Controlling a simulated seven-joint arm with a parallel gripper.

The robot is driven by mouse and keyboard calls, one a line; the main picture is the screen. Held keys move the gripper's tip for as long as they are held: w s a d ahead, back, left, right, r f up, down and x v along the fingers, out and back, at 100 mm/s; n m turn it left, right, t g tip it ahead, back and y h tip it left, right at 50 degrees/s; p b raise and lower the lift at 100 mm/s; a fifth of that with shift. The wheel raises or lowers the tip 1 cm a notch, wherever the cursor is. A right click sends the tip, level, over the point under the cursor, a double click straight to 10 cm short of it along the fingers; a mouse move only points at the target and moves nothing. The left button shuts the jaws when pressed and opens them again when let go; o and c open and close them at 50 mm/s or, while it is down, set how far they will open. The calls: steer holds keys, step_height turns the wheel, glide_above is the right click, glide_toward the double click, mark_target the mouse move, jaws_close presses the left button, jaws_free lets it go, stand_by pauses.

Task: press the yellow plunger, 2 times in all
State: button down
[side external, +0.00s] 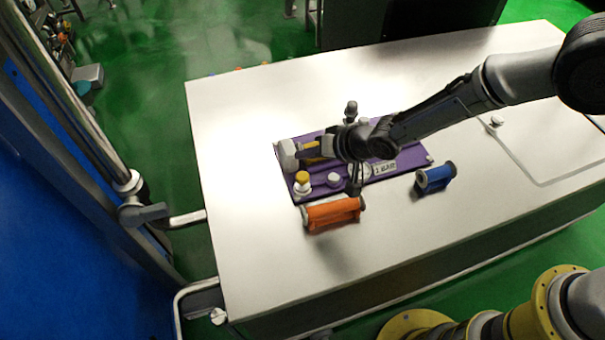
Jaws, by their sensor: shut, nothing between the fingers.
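A purple panel (408,160) lies on the white table. A yellow-capped plunger (302,177) on a white round base stands upright at the panel's front left corner. My gripper (303,157) is shut and empty. It reaches in from the right over the panel's left part, just behind the plunger in the picture and seemingly apart from it. My gripper and wrist hide part of the panel.
A white knob (333,180) sits right of the plunger, with a round gauge (363,170) and a label plate (385,168) farther right. An orange spool (333,213) lies in front of the panel. A blue spool (435,178) lies to the right. The table's front is clear.

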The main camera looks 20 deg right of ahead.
mark_target(306, 179)
step_height(306, 179, up, 4)
steer(key=shift+f, duration=0.1)
stand_by(0.4)
steer(key=shift+f, duration=4.4)
steer(key=shift+f, duration=0.1)
steer(key=shift+f, duration=0.3)
